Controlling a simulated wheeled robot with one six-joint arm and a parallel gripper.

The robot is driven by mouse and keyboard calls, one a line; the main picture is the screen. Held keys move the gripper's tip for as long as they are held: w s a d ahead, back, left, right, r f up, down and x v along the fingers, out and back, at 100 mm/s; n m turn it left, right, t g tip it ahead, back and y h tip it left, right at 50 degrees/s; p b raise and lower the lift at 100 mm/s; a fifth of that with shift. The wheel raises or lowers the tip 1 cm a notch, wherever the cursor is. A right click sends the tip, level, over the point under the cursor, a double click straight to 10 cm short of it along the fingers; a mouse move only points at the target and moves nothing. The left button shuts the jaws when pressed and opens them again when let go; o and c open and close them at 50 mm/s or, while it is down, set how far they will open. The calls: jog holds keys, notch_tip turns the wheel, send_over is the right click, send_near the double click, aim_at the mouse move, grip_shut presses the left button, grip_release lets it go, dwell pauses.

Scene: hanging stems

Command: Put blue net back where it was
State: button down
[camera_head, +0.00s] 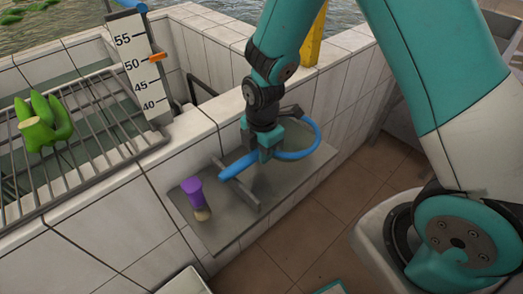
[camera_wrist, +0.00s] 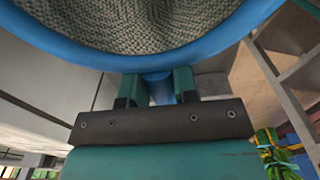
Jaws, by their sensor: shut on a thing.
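The blue net (camera_head: 305,148) has a curved blue rim and a blue length reaching left past a grey bar. In the wrist view its blue rim (camera_wrist: 60,42) and grey-green mesh (camera_wrist: 150,22) fill the top. My gripper (camera_head: 266,154) is shut on the net, over the small grey shelf (camera_head: 235,232). In the wrist view my gripper (camera_wrist: 158,88) has its fingers on either side of the blue neck below the rim. The arm and gripper hide part of the net in the head view. I cannot tell whether the net touches the bar.
A purple-handled brush (camera_head: 193,192) is at the shelf's left. A tiled wall (camera_head: 205,125) rises behind. A wire rack (camera_head: 95,125) with a green object (camera_head: 45,122) and a numbered scale (camera_head: 140,68) are at left.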

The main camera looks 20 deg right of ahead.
jog(key=shift+f, duration=0.25)
jog(key=shift+f, duration=0.15)
jog(key=c, duration=0.9)
grip_release()
jog(key=shift+r, duration=0.2)
notch_tip(320, 180, up, 12)
jog(key=shift+s+a+r+m+y, duration=0.7)
jog(key=shift+s+r+m, duration=1.55)
jog(key=shift+s, duration=0.85)
jog(key=shift+s+a+r+m+y, duration=0.65)
jog(key=shift+s+r+m, duration=1.15)
jog(key=shift+s+m, duration=1.05)
jog(key=shift+s+a+r+m+y, duration=0.7)
jog(key=shift+s+r+m, duration=1.4)
jog(key=shift+s, duration=1.2)
